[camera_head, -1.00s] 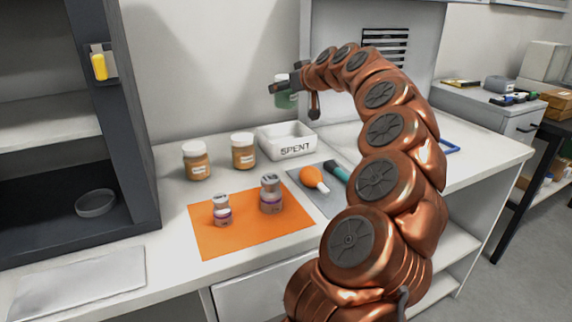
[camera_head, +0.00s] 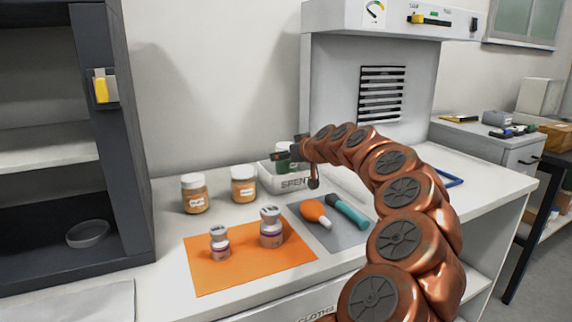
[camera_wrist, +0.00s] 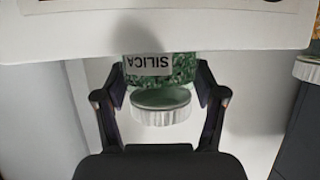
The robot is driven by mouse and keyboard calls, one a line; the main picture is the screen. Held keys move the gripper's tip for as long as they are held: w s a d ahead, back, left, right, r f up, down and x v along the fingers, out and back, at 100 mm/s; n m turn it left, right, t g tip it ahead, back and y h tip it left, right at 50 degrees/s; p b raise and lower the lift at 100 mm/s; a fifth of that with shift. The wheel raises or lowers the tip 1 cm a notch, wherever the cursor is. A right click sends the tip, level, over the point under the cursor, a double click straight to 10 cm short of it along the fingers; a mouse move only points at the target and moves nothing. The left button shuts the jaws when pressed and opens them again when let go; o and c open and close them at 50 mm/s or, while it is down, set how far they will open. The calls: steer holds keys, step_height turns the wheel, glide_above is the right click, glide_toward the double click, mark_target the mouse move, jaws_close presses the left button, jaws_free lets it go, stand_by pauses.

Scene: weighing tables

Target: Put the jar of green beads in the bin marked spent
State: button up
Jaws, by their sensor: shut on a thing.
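The jar of green beads (camera_wrist: 158,75) has a white lid and a label reading SILICA, upside down in the wrist view. In the head view the jar (camera_head: 283,164) is partly covered by my gripper and the bin. My gripper (camera_head: 290,157) is shut on the jar; its fingers flank it in the wrist view (camera_wrist: 160,92). The white bin marked SPENT (camera_head: 292,184) stands at the back of the table. The jar is at the bin's opening, its lower end hidden behind the bin's wall (camera_wrist: 80,30) in the wrist view. I cannot tell whether it touches the floor.
Two jars with tan contents (camera_head: 194,194) (camera_head: 243,184) stand left of the bin. Two small vials (camera_head: 219,243) (camera_head: 271,228) stand on an orange mat (camera_head: 205,280). An orange bulb tool (camera_head: 315,212) and a teal-handled tool (camera_head: 348,212) lie on a grey mat.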

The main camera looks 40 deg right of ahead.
steer(key=shift+f, duration=1.2)
steer(key=shift+f+b, duration=0.25)
steer(key=shift+b, duration=0.1)
steer(key=o, duration=1.3)
steer(key=shift+o, duration=0.2)
steer(key=shift+r, duration=0.1)
steer(key=shift+r, duration=0.15)
steer(key=shift+s+r+p, duration=0.1)
steer(key=shift+s+p, duration=0.1)
steer(key=shift+p, duration=0.1)
steer(key=v, duration=1.1)
steer(key=shift+s, duration=0.3)
steer(key=shift+r, duration=0.15)
